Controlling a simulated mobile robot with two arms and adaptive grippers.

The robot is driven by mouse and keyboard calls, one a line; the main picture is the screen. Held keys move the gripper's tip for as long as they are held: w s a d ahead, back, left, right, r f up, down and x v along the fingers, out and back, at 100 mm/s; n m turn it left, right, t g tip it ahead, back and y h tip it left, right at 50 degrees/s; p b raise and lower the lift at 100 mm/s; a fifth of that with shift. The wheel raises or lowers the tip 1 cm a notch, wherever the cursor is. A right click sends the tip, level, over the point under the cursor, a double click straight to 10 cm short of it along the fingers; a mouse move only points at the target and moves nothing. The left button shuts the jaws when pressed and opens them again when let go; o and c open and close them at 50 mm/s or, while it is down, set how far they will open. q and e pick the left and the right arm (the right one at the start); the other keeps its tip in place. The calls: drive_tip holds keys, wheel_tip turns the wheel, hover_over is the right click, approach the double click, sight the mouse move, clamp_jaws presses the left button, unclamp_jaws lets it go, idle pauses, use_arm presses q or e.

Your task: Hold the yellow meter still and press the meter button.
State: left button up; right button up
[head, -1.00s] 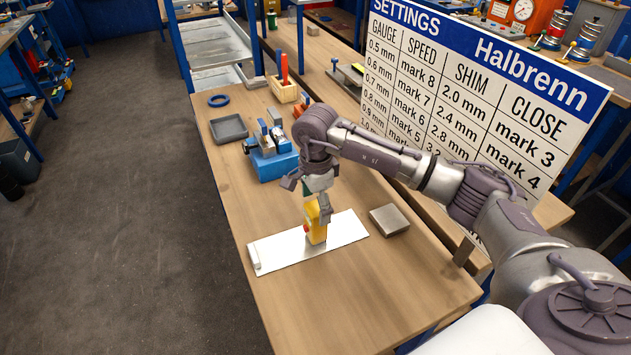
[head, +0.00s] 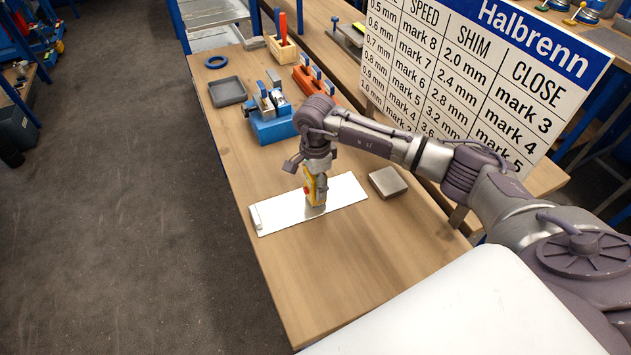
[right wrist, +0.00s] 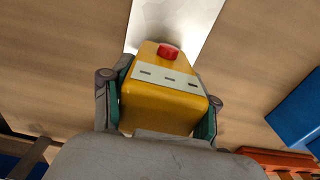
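The yellow meter (head: 311,187) stands on a bright metal sheet (head: 345,190) on the wooden bench. My right gripper (head: 317,182) reaches down over it from above and hides part of it. In the right wrist view the meter's yellow body (right wrist: 160,105) sits between the green pads of my right gripper (right wrist: 164,112), one on each side, and both pads look in contact with it. The red meter button (right wrist: 168,51) shows on the meter's far end, uncovered, beyond a pale strip with dark slots. My left gripper is not in view.
A grey block (head: 388,181) lies right of the sheet. A blue fixture (head: 270,125), a grey tray (head: 228,92), a blue ring (head: 216,62) and an orange tool holder (head: 309,78) stand farther back. A settings board (head: 480,80) rises behind my right arm. The near bench is clear.

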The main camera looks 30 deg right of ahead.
drive_tip(key=c, duration=0.5)
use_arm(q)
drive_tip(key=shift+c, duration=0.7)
use_arm(e)
drive_tip(key=shift+c, duration=0.6)
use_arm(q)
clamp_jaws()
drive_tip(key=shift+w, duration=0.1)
